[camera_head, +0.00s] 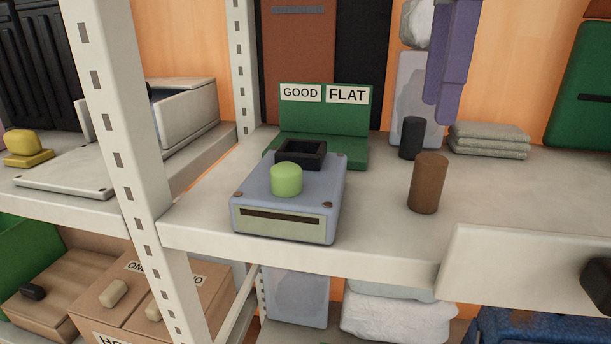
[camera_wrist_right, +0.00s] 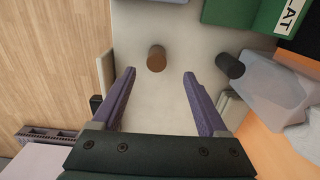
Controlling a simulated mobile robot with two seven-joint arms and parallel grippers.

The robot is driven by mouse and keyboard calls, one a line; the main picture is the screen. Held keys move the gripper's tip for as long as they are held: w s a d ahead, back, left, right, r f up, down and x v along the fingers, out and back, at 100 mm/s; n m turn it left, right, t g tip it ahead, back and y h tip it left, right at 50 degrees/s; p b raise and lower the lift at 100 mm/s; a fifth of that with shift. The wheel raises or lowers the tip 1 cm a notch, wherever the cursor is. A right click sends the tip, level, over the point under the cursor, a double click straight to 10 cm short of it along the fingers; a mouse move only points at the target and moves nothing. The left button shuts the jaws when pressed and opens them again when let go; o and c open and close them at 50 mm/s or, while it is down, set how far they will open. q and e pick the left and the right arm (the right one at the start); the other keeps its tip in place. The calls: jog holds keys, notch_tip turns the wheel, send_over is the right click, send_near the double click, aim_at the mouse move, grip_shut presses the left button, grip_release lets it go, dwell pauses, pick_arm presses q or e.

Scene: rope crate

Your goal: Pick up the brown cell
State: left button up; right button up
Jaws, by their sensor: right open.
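The brown cell (camera_head: 428,183), a plain upright cylinder, stands on the pale shelf board (camera_head: 385,215) right of centre in the head view. In the right wrist view the brown cell (camera_wrist_right: 156,59) shows just beyond the fingertips, between their lines. My right gripper (camera_head: 440,112) hangs from the top of the head view with its purple fingers pointing down, above and apart from the cell. The right wrist view shows this gripper (camera_wrist_right: 160,73) open and empty. My left gripper is not in view.
A black cylinder (camera_head: 411,138) stands behind the brown cell. To the left are a blue-grey box (camera_head: 285,228) with a green dome and black socket, and a green stand (camera_head: 345,150) labelled GOOD and FLAT. Folded grey cloths (camera_head: 488,140) lie behind right. A white upright (camera_head: 110,110) is left.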

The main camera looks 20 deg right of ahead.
aim_at(433, 158)
jog(key=f, duration=0.1)
jog(key=f+b, duration=0.1)
jog(key=f, duration=0.1)
jog(key=f+b, duration=0.1)
jog(key=shift+s+f, duration=0.4)
notch_tip(433, 158, down, 5)
jog(key=b, duration=0.3)
jog(key=shift+f, duration=0.15)
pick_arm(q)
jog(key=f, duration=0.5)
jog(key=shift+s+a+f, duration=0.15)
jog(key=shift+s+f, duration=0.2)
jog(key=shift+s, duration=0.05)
pick_arm(e)
jog(key=shift+c, duration=0.2)
jog(key=shift+w, duration=0.1)
jog(key=shift+c, duration=1.4)
grip_shut()
